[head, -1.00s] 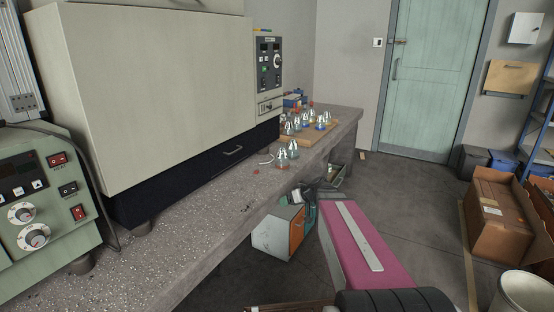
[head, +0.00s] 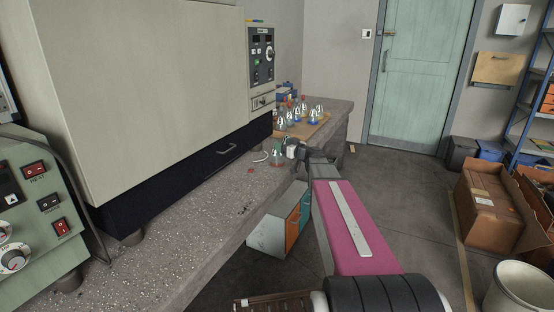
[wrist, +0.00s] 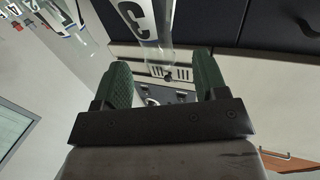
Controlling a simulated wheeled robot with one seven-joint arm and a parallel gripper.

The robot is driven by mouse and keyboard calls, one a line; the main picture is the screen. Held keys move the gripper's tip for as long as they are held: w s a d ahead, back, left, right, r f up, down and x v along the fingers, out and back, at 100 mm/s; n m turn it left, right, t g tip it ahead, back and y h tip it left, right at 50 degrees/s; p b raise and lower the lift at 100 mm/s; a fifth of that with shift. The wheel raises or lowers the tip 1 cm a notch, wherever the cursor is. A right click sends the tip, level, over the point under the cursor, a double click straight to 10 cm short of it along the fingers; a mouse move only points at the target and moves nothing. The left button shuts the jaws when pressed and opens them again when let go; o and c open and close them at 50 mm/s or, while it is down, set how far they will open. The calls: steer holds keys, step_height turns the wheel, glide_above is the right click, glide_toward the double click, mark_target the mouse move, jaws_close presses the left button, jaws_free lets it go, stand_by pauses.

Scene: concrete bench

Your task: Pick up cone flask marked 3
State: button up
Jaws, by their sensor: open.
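The cone flask marked 3 (wrist: 141,20) shows in the wrist view as clear glass with a white label bearing a dark 3. It lies just beyond my fingertips, about in line with the gap between them. In the head view a flask (head: 277,155) stands on the bench right beside my gripper (head: 297,150), which partly covers it; its number cannot be read there. In the wrist view my gripper (wrist: 160,72) is open, its two green fingers apart with nothing held between them.
Several other flasks (head: 297,113) stand close together on a wooden board (head: 318,130) farther along the bench (head: 215,200). A large beige cabinet (head: 150,90) walls the bench's left side. A grey box with an orange side (head: 280,228) is below the bench edge.

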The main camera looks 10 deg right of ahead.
mark_target(275, 140)
steer(key=x, duration=0.6)
steer(key=shift+w+a, duration=0.1)
steer(key=shift+w, duration=0.2)
jaws_close()
